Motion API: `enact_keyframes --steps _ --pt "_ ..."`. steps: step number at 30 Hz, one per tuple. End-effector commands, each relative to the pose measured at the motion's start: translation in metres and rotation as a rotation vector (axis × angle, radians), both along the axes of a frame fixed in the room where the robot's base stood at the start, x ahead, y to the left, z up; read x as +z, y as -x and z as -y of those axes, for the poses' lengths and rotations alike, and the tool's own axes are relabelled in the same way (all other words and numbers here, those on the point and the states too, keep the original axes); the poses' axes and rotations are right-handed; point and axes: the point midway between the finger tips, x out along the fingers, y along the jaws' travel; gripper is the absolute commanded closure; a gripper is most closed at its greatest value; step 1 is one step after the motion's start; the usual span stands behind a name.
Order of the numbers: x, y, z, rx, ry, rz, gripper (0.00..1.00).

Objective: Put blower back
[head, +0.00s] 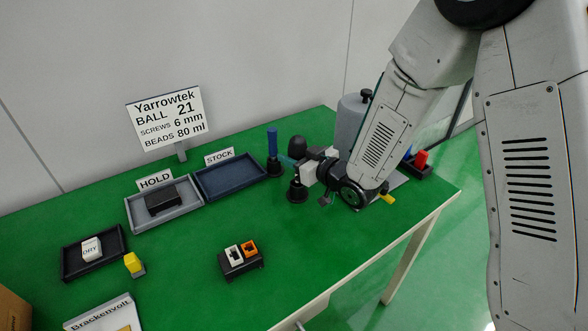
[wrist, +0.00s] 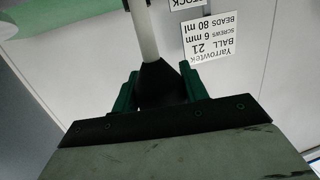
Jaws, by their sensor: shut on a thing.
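The blower (head: 296,147) shows in the head view as a dark, rounded bulb at the back right of the green table. In the wrist view, the black tapering body of the blower (wrist: 162,85) sits between the two green fingers of my gripper (wrist: 160,92), with a pale tube running up from it. My gripper (head: 287,161) is shut on it. Just below my gripper stands a short black holder (head: 297,191). Whether the blower touches this holder is hidden.
A blue-handled tool (head: 272,141) stands in a black holder just left of my gripper. The STOCK tray (head: 230,181) is empty; the HOLD tray (head: 187,207) bears a dark block. A grey canister (head: 350,117) stands behind my arm. The table's front middle is mostly clear around a connector block (head: 240,262).

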Motion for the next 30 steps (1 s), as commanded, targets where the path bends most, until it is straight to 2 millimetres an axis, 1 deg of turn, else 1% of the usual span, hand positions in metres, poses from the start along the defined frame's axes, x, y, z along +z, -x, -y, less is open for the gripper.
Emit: enact_keyframes --steps 6,9,18,22,23,24,25,30 --pt "-0.031 0.001 -0.001 0.002 0.001 -0.004 0.74" --pt "-0.040 0.001 -0.002 0.002 0.002 -0.002 0.74" --pt "-0.042 0.001 -0.003 0.003 0.000 0.000 0.74" --pt "-0.046 0.001 -0.003 0.004 0.001 0.000 0.74" --pt "-0.045 0.001 -0.003 0.004 0.000 0.000 0.48" --pt "-0.045 0.001 -0.003 0.004 0.000 0.000 0.37" --pt "-0.045 0.001 -0.003 0.004 0.000 0.000 0.34" --pt "-0.045 0.001 -0.003 0.004 0.001 0.000 0.34"
